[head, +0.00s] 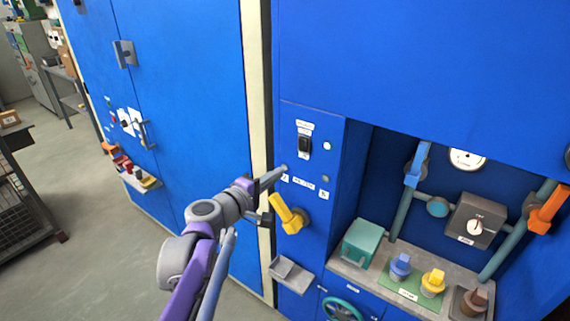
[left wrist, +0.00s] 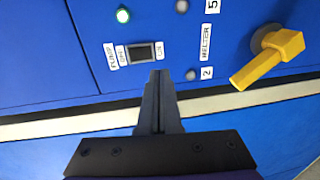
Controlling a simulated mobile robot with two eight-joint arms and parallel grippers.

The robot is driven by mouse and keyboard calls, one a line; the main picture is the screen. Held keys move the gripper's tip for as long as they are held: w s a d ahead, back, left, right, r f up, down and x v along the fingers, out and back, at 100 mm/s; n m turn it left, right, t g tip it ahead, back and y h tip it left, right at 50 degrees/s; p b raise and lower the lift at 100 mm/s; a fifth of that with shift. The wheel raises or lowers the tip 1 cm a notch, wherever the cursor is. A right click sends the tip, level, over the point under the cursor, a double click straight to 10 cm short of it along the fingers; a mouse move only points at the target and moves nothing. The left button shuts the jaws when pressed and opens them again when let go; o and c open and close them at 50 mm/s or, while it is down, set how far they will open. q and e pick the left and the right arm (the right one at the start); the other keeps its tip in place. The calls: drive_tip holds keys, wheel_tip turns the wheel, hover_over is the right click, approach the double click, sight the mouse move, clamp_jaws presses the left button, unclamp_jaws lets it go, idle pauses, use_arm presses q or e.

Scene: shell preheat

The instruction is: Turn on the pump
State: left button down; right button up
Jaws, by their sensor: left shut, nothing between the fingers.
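The pump switch is a small dark rocker (head: 305,145) on the blue panel. It also shows in the left wrist view (left wrist: 144,52), between labels that read OFF and ON, with a PUMP label beside OFF. In the left wrist view the fingertips (left wrist: 159,73) point at the switch's near edge; contact cannot be told. My right gripper is not in view.
A yellow lever handle (head: 289,214) sticks out below the switch, close to my left gripper. A small grey shelf (head: 291,275) is under it. To the right, a recess holds pipes, a teal box (head: 361,243) and coloured knobs. Open floor lies left.

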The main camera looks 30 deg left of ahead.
use_arm(q)
drive_tip(key=s, duration=0.4)
drive_tip(key=shift+a+f, duration=0.15)
drive_tip(key=shift+f, duration=0.2)
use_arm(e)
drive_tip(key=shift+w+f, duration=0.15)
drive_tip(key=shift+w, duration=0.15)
